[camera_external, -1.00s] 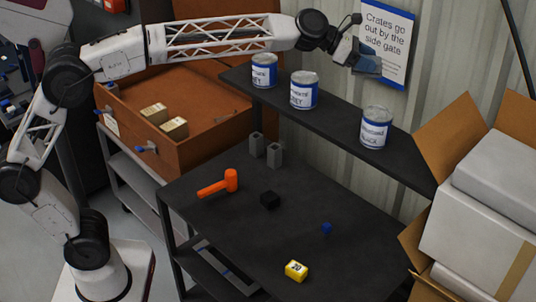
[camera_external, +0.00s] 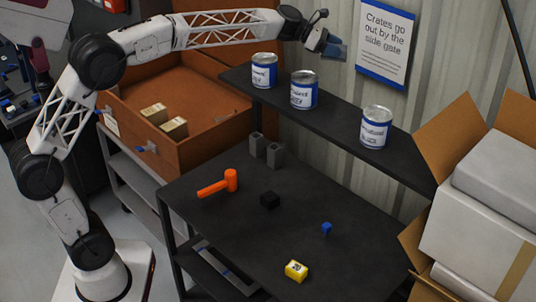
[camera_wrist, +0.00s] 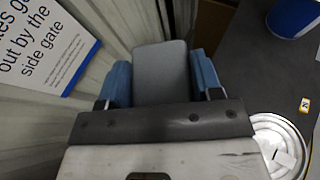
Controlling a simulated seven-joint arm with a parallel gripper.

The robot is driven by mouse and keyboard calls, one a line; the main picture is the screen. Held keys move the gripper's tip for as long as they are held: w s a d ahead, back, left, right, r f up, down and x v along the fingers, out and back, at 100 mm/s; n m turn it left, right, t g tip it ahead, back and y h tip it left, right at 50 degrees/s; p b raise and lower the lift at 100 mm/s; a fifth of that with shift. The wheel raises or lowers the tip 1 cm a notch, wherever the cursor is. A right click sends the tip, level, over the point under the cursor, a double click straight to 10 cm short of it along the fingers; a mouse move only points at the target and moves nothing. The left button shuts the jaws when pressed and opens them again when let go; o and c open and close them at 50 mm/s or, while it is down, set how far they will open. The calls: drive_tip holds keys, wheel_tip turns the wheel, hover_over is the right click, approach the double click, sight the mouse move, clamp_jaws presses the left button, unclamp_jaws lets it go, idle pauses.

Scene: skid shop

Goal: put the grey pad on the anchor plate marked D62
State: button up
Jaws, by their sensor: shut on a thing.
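My gripper (camera_external: 334,48) is above the dark shelf, in front of the wall to the left of the sign. In the wrist view my gripper (camera_wrist: 162,78) has its two blue fingers shut on the grey pad (camera_wrist: 160,70), a flat, rounded slab held between them. In the external view the pad is too small to tell from the fingers. No plate with the mark D62 can be made out in either view.
Three blue-and-white cans (camera_external: 304,91) stand on the dark shelf (camera_external: 340,116). Below, the dark table (camera_external: 310,195) holds an orange mallet (camera_external: 220,183), black, blue and yellow blocks, and two grey blocks. An open carton (camera_external: 450,135) stands at right, a brown drawer (camera_external: 205,120) at left.

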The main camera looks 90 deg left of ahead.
drive_tip(key=s+a+f, duration=0.6)
drive_tip(key=s+a, duration=0.1)
drive_tip(key=a, duration=0.3)
drive_tip(key=s+a+f+m+h, duration=0.1)
drive_tip(key=s+a+f, duration=0.5)
drive_tip(key=s+a, duration=0.3)
drive_tip(key=s+a+f, duration=0.6)
drive_tip(key=a, duration=0.4)
drive_tip(key=s+a+f+n+y, duration=0.1)
drive_tip(key=s+a+f, duration=0.2)
drive_tip(key=s+f, duration=0.7)
drive_tip(key=s+a+f+n+y, duration=0.2)
drive_tip(key=s+a+f, duration=0.2)
drive_tip(key=s+f, duration=0.6)
wheel_tip(320, 180, down, 3)
drive_tip(key=shift+s+f+y, duration=0.1)
drive_tip(key=shift+s+y, duration=0.2)
drive_tip(key=shift+s, duration=0.1)
drive_tip(key=shift+f, duration=3.1)
drive_tip(key=shift+f, duration=1.85)
